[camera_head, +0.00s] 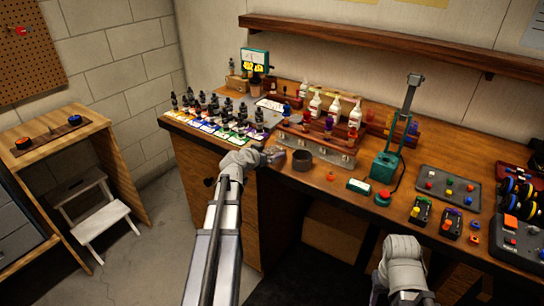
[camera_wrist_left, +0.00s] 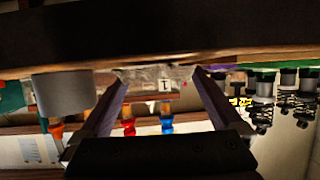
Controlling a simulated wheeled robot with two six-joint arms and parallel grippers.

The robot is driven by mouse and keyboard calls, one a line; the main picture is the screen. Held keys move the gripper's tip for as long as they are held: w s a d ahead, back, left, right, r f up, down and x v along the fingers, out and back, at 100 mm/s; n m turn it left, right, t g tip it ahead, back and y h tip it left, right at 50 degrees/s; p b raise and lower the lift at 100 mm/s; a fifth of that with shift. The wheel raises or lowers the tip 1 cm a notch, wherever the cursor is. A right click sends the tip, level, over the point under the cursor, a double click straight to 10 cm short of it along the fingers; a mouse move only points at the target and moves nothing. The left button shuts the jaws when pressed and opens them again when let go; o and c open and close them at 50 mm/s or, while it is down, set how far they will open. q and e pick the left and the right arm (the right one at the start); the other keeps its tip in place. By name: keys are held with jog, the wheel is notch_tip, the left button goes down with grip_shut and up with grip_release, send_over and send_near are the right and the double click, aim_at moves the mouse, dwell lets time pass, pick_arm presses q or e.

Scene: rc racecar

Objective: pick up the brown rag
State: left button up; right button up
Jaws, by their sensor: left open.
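A small crumpled grey-brown cloth, which looks like the brown rag (camera_head: 275,154), lies near the bench's front edge, left of a dark round cup (camera_head: 302,160). My left gripper (camera_head: 262,152) reaches over the front edge just left of it; my own wrist hides much of its jaws. In the left wrist view, which is upside down, the open left gripper (camera_wrist_left: 160,80) has its two fingers on either side of the rag (camera_wrist_left: 150,74). Whether they touch it I cannot tell. My right arm's end (camera_head: 401,262) is low in front of the bench, its jaws not distinguishable.
A wooden rack (camera_head: 318,150) with coloured bottles stands behind the rag. Several dark shock absorbers (camera_head: 215,108) stand on coloured cards to the left. A green soldering-type stand (camera_head: 384,166) and trays of parts (camera_head: 448,187) are to the right. The floor at left has a white step stool (camera_head: 100,217).

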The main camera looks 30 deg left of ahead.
aim_at(270, 152)
pick_arm(q)
jog(key=shift+w, duration=0.1)
jog(key=shift+c, duration=0.4)
jog(key=c, duration=1.1)
jog(key=shift+c, duration=0.2)
notch_tip(270, 152, up, 10)
jog(key=p, duration=1)
